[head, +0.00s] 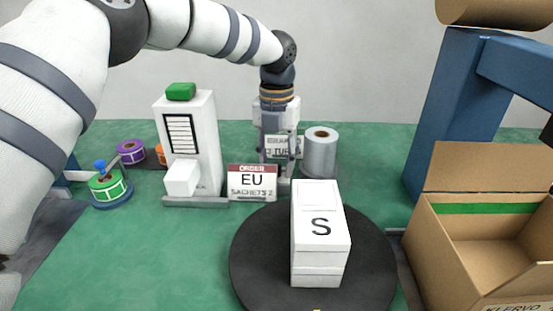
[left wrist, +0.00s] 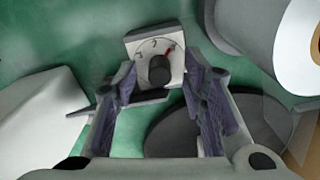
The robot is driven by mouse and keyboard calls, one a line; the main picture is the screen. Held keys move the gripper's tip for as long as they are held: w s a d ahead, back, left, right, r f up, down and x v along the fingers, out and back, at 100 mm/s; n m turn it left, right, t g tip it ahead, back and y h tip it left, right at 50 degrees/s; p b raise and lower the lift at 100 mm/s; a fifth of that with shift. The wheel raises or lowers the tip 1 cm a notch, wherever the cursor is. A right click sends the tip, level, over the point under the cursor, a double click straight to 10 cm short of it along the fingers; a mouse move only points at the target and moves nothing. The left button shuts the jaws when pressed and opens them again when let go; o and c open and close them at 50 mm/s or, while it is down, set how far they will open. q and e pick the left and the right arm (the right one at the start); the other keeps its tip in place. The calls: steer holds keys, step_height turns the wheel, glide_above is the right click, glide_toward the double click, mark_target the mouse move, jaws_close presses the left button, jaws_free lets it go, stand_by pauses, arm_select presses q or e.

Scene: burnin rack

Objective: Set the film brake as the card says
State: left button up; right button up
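The film brake dial is a pale plate (left wrist: 148,46) with a dark round knob (left wrist: 159,70) in the left wrist view. A red pointer (left wrist: 168,53) leans up and right; the few marks are too small to read. My left gripper (left wrist: 160,95) is open, with its fingers on either side below the knob; I cannot tell if they touch it. In the head view my left gripper (head: 277,160) points down and hides the dial. A white card (head: 285,141) behind it is partly covered and its text unclear. The film roll (head: 320,153) stands to its right.
An order card (head: 252,183) reads "EU, SACHETS 2". A white machine (head: 190,140) stands left of it. A white box marked S (head: 320,235) sits on a black turntable (head: 262,270). An open carton (head: 480,240) and a blue frame (head: 450,110) are at right; label rolls (head: 108,186) at left.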

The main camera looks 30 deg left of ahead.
mark_target(276, 163)
arm_select(q)
step_height(276, 163, up, 12)
stand_by(0.5)
